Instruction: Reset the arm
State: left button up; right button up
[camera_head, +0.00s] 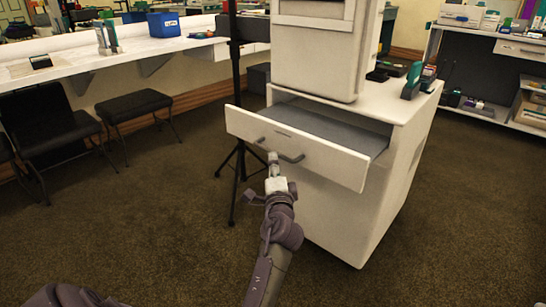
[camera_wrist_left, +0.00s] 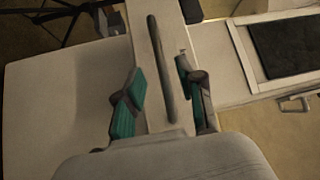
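My left gripper (camera_head: 274,165) is in front of the pulled-out white drawer (camera_head: 330,157) of the white cabinet (camera_head: 400,175). In the left wrist view my left gripper (camera_wrist_left: 160,68) has its two teal-padded fingers apart. The dark drawer handle (camera_wrist_left: 164,40) lies across the gap between them, and I see no finger pressing on it. The handle (camera_head: 293,159) also shows in the head view, partly behind the gripper. The drawer's grey floor shows bare in the head view. My right gripper is in neither view.
A black tripod stand (camera_head: 238,170) is close left of the drawer. Black chairs (camera_head: 135,105) stand by the long white counter (camera_head: 120,55) at left. A shelf unit (camera_head: 490,80) is at right. Carpet is open around the cabinet's front and right.

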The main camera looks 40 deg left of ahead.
pick_arm(q)
jog(key=shift+v, duration=0.9)
jog(key=shift+d, duration=0.15)
